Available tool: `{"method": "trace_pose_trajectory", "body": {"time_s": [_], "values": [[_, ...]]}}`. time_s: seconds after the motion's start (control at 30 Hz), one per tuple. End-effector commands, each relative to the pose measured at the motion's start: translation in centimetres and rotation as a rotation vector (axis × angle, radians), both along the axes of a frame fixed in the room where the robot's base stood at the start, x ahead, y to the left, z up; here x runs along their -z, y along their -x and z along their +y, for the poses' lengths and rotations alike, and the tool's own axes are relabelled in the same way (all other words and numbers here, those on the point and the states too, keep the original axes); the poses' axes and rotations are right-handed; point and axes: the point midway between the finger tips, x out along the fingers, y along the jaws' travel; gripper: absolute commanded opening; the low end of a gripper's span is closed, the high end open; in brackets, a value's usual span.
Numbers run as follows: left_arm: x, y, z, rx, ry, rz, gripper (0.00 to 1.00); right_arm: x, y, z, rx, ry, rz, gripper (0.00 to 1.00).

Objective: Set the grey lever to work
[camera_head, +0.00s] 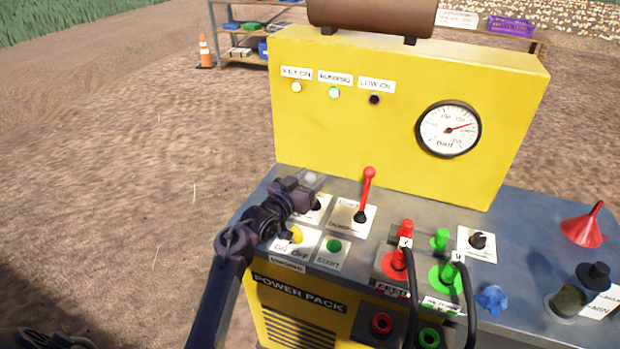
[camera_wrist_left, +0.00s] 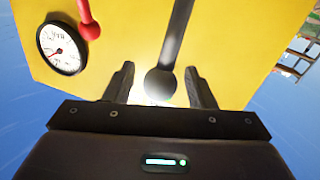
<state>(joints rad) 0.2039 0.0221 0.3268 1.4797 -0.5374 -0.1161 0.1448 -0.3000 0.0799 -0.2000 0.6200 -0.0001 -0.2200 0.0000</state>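The grey lever (camera_head: 312,180) stands on a white plate on the power pack's top, left of the red lever (camera_head: 367,190). My left gripper (camera_head: 299,192) is at the grey lever and hides much of it in the head view. In the left wrist view the grey lever's round knob (camera_wrist_left: 160,82) lies between the two spread fingers, with a visible gap on each side. The left gripper is open. The red lever also shows in the left wrist view (camera_wrist_left: 88,18). My right gripper is not in view.
The yellow panel (camera_head: 400,90) behind has KEY ON and RUNNING lamps lit, LOW OIL dark, and a dial (camera_head: 448,129). A yellow knob (camera_head: 296,234) and green START button (camera_head: 334,246) sit in front. Red and green hose couplings (camera_head: 440,239) stand right. A red funnel (camera_head: 583,228) lies far right.

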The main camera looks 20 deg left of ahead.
Motion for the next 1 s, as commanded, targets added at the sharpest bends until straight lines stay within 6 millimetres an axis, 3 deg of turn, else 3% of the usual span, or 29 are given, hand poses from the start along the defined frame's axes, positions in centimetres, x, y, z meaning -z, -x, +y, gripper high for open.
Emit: {"method": "trace_pose_trajectory", "body": {"time_s": [0.03,0.4,0.67,1.0], "values": [[0.0,0.0,0.0,0.000,0.000,0.000,0.45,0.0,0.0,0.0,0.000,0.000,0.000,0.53],[0.0,0.0,0.0,-0.001,0.000,0.001,0.00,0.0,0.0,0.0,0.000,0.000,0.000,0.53],[-0.3,-0.2,0.1,0.000,-0.001,0.017,0.00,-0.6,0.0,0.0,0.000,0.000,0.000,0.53],[-1.4,-2.5,0.2,0.000,0.004,0.193,0.00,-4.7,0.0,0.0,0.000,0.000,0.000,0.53]]}}
